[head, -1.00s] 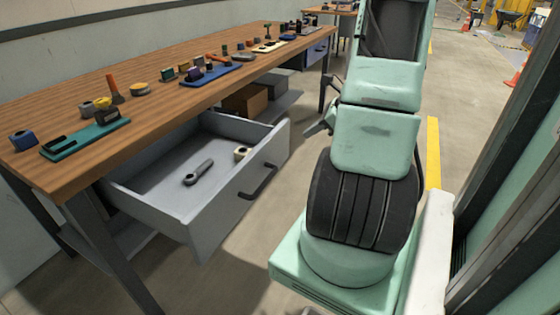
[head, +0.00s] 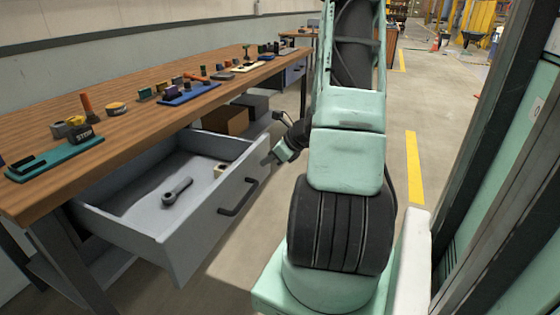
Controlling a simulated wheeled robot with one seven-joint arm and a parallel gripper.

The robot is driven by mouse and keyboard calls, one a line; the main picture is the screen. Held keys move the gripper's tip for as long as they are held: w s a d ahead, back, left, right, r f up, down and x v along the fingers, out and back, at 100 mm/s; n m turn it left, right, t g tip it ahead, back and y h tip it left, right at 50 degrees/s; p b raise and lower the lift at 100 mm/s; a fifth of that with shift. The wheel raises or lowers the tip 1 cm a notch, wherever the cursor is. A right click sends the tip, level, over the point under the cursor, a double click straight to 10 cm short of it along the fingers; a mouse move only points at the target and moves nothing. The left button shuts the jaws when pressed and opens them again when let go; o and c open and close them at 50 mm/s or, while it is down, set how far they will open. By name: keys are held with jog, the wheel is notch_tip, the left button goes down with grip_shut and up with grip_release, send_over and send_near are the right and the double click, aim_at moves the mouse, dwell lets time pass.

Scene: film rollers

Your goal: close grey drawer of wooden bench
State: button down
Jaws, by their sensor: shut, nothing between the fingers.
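The grey drawer (head: 215,222) of the wooden bench (head: 130,85) is pulled well out. Its front panel has a dark bar handle (head: 239,197). A dark wrench-like tool (head: 177,192) and a small pale round item (head: 221,170) lie inside. My gripper (head: 268,161) is shut and empty, by the upper right end of the drawer front, beyond the handle. I cannot tell whether it touches the panel. My green arm hides part of the floor behind it.
A green tray (head: 50,163), a blue tray (head: 195,94) and several small items stand on the bench top. A brown box (head: 224,120) sits on the lower shelf behind the drawer. A dark-framed structure (head: 490,180) stands close at right. Floor around the yellow stripe (head: 413,165) is clear.

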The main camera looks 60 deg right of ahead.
jog(key=shift+w, duration=0.45)
jog(key=shift+w, duration=0.1)
